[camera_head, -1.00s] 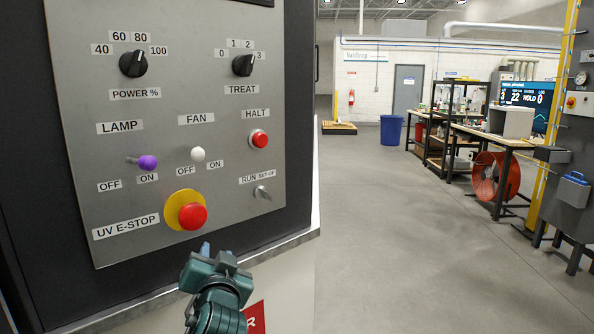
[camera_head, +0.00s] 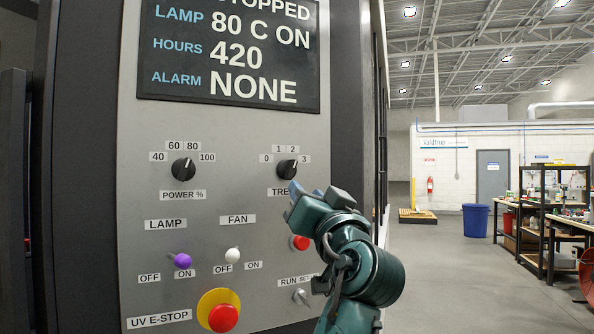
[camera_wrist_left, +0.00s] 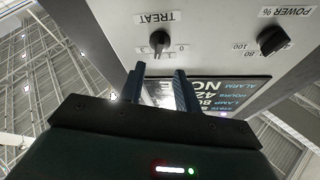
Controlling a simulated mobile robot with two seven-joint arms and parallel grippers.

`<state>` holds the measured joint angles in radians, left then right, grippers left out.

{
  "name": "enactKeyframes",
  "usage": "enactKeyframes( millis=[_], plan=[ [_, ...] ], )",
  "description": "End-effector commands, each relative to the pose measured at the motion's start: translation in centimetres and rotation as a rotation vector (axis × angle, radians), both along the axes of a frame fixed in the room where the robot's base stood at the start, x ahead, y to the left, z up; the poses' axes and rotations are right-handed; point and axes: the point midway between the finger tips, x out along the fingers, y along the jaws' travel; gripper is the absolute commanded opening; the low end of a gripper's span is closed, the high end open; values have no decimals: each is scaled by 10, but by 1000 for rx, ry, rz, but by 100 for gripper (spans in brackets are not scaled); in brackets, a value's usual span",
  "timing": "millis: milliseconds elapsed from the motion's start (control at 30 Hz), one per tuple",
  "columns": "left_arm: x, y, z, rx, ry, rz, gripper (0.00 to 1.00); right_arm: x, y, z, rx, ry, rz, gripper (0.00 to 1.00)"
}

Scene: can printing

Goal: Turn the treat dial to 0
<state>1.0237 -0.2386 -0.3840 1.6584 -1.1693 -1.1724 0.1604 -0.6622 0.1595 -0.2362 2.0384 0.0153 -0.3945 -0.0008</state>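The treat dial (camera_head: 287,169) is a black knob on the grey panel, with 0 at its left, 1 and 2 above and 3 at its right. Its pointer leans up and right, toward the 2–3 side. The "TREAT" label below it is partly hidden by my left gripper (camera_head: 308,191). In the left wrist view the panel looks upside down, and the dial (camera_wrist_left: 159,40) lies beyond the two fingertips. My left gripper (camera_wrist_left: 157,76) is open and empty there, with a clear gap between its fingers, apart from the knob. My right gripper is in neither view.
The power dial (camera_head: 183,168) is left of the treat dial. Below are the purple lamp switch (camera_head: 182,261), white fan switch (camera_head: 232,254), red halt button (camera_head: 299,243), run/set-up switch (camera_head: 301,297) and red E-stop (camera_head: 223,317). A status screen (camera_head: 232,55) is above.

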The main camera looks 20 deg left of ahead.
Motion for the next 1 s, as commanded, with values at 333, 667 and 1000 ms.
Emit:
enactKeyframes(
  millis=[333,667,1000],
  plan=[
    [53,38,28,1,1,2,33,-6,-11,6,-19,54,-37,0],
    [69,49,32,-2,0,-1,33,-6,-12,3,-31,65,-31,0],
    [69,49,32,-1,1,-1,21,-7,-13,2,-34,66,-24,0]
  ],
)
